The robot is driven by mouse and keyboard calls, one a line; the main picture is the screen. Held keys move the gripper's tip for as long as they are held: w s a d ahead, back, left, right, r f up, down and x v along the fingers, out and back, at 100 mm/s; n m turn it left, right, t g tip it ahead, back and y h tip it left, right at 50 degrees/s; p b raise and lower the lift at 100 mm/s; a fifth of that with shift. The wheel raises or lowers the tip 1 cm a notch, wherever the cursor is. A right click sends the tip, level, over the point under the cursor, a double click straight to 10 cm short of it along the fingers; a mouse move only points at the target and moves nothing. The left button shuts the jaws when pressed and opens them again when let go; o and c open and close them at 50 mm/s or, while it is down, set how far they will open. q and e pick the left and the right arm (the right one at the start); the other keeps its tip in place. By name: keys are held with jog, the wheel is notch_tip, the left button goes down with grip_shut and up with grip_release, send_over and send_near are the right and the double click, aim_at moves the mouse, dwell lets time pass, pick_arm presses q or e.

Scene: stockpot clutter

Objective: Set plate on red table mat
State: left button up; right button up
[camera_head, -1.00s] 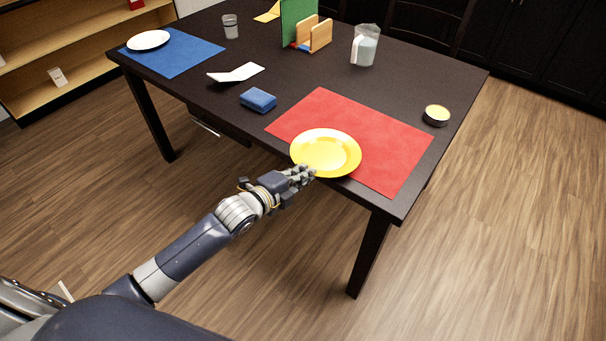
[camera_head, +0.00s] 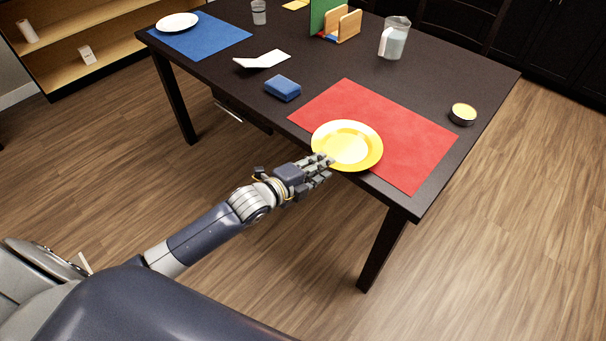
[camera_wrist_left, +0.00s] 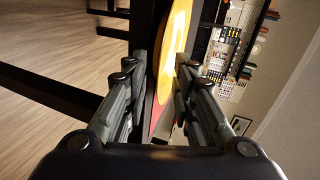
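The yellow plate (camera_head: 347,146) lies over the front left part of the red table mat (camera_head: 385,128) at the table's near edge. Its near rim reaches past the mat and the table edge. My left gripper (camera_head: 327,164) is at this near rim, its fingers pointing at the plate. In the left wrist view, the fingers (camera_wrist_left: 160,72) stand apart, with the plate's edge (camera_wrist_left: 173,55) between them and a gap on the left finger's side. A strip of the mat shows below the plate there. My right gripper is out of view.
On the dark table (camera_head: 270,125) are a blue sponge-like block (camera_head: 283,88), a bent white item (camera_head: 262,60), a pitcher (camera_head: 394,40), a small round tin (camera_head: 463,114) and a wooden holder (camera_head: 343,25). A white plate (camera_head: 177,22) lies on a blue mat (camera_head: 212,42).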

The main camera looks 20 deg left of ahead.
pick_arm(q)
jog(key=v, duration=1)
jog(key=shift+s, duration=0.25)
jog(key=shift+a, duration=0.1)
jog(key=s+a+f+n+g+y, duration=0.2)
jog(key=s+a+f+n, duration=0.15)
jog(key=f, duration=0.65)
jog(key=s+a+f+n+g+y, duration=0.1)
jog(key=s+a+f+n, duration=0.2)
jog(key=f, duration=0.7)
jog(key=s+a+f+n+g+y, duration=0.2)
jog(key=a+f+n, duration=0.15)
jog(key=f, duration=0.65)
jog(key=s+d+f+n+g, duration=0.3)
jog(key=s+f, duration=0.7)
jog(key=s, duration=0.4)
jog(key=s+d+f+n+g, duration=0.3)
jog(key=s+f+n, duration=0.2)
jog(key=s+f, duration=0.5)
jog(key=s, duration=0.4)
jog(key=shift+s+d+g, duration=0.15)
jog(key=shift+d+g, duration=0.15)
jog(key=s, duration=0.1)
jog(key=s+d, duration=0.1)
jog(key=s+n, duration=0.1)
jog(key=shift+s+d+f+g, duration=0.15)
jog(key=shift+s+f+g, duration=0.05)
jog(key=shift+f+g, duration=0.2)
grip_shut()
